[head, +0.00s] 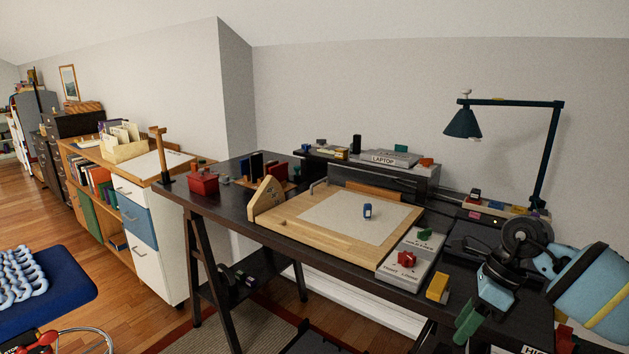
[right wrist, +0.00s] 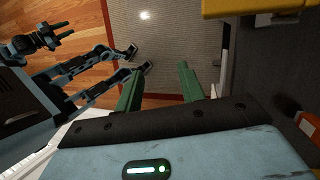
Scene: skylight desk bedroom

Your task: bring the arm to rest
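My right gripper (head: 467,326) is at the lower right of the head view, beside the front right part of the dark desk (head: 350,255). Its green fingers point downward. In the right wrist view its two fingers (right wrist: 159,82) stand apart with nothing between them, and floor and a grey rug show beyond. My right arm comes in from the right edge of the head view. My left gripper does not show in the head view.
A yellow block (head: 437,287) lies on the desk close to my right gripper. A grey panel (head: 391,268) with red and green pieces is left of it. A wooden board (head: 284,231) fills the desk's middle. A dark lamp (head: 543,150) stands behind my right arm.

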